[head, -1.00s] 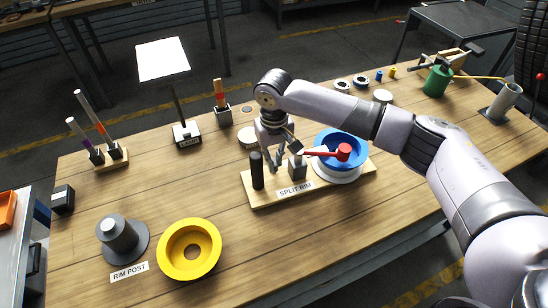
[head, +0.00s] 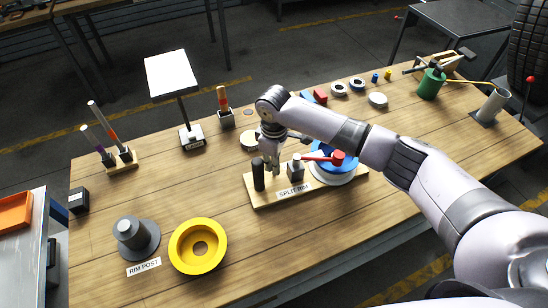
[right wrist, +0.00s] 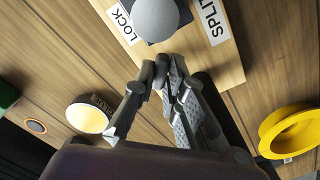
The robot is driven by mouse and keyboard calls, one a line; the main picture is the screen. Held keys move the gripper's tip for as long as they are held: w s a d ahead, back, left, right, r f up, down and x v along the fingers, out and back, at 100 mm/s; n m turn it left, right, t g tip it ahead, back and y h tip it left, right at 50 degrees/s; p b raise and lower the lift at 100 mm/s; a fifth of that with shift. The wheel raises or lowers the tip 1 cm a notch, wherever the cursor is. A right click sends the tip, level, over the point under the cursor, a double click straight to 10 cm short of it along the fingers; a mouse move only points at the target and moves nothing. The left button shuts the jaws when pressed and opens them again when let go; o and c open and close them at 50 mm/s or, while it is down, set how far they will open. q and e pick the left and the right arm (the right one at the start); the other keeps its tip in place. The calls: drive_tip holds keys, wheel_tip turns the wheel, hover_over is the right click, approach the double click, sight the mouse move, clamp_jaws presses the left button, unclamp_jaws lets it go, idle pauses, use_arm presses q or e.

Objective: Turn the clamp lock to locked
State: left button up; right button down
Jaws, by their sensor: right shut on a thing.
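The split rim fixture is a wooden board (head: 263,199) with an upright black post (head: 258,177), a grey block with a round grey knob (head: 296,169) and a red lever (head: 325,157) over a blue rim. In the right wrist view the grey knob (right wrist: 155,17) sits beside a LOCK label (right wrist: 123,23). My right gripper (head: 272,170) is down between post and knob, apart from the knob. Its fingers (right wrist: 164,72) are closed together, seemingly on the black post; the grip is partly hidden. My left gripper is not in view.
A yellow ring (head: 198,246) and a grey rim post (head: 135,238) stand at the front left. A lamp (head: 171,75) stands behind. A green can (head: 431,83) is at the back right.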

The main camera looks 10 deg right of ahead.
drive_tip(key=n+p, duration=0.1)
drive_tip(key=n, duration=0.3)
drive_tip(key=shift+n, duration=0.3)
drive_tip(key=shift+n+p, duration=0.5)
drive_tip(key=shift+n, duration=1.5)
drive_tip(key=c, duration=1.6)
unclamp_jaws()
drive_tip(key=shift+c, duration=0.2)
drive_tip(key=shift+r, duration=0.15)
wheel_tip(320, 180, up, 12)
drive_tip(key=shift+f, duration=0.25)
